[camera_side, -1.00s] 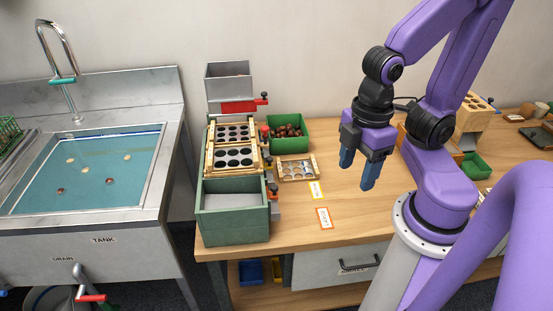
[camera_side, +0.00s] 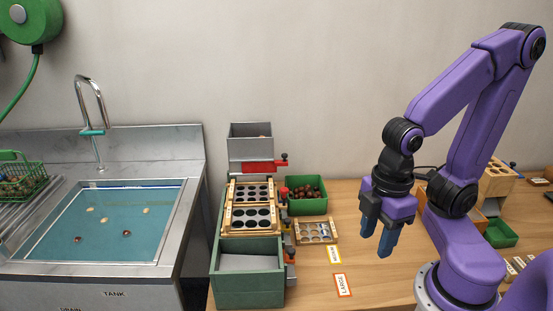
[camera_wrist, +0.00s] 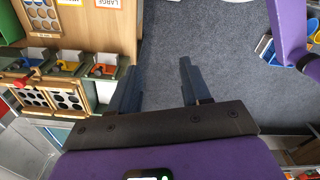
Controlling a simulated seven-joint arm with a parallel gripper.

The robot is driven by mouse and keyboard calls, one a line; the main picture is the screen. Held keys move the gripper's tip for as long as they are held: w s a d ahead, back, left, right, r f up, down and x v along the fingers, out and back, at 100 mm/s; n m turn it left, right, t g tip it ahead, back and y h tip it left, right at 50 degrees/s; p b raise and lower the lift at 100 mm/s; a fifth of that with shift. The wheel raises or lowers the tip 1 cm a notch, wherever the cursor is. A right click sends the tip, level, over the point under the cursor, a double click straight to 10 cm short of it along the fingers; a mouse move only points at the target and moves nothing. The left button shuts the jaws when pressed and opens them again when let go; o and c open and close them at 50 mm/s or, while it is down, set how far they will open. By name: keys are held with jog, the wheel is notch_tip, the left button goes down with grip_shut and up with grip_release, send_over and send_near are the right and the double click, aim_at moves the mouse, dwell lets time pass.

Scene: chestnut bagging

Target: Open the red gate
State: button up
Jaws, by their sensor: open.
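The red gate (camera_side: 259,167) is a flat red plate at the foot of the grey hopper (camera_side: 250,145). A dark and red knob (camera_side: 283,160) sticks out at its right end. The plate looks seated across the hopper's base. My gripper (camera_side: 377,241) hangs to the right, well apart from the gate, with its blue fingers pointing down above the wooden bench. In the wrist view the two fingers (camera_wrist: 160,75) are apart with nothing between them. A red piece (camera_wrist: 22,82) shows at the left there; I cannot tell whether it is the gate.
A wooden sorting frame (camera_side: 251,205) with round holes slopes from the hopper to a green bin (camera_side: 248,285). A green box of chestnuts (camera_side: 306,195) and a small holed tray (camera_side: 317,231) stand to the right. A water tank (camera_side: 105,222) is at the left.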

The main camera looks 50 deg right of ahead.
jog(key=w+a+r+m, duration=0.2)
jog(key=w+r, duration=0.1)
jog(key=w, duration=0.5)
jog(key=w+a+r+m, duration=0.2)
jog(key=w+r, duration=0.1)
jog(key=w, duration=0.5)
jog(key=w+d+r+m, duration=0.1)
jog(key=w+d+r, duration=0.1)
jog(key=w, duration=0.4)
jog(key=w+d+r+m, duration=0.2)
jog(key=w, duration=0.5)
jog(key=r+m, duration=0.1)
jog(key=m, duration=0.5)
send_over(285, 154)
notch_tip(285, 154, down, 17)
jog(key=shift+a+r, duration=0.1)
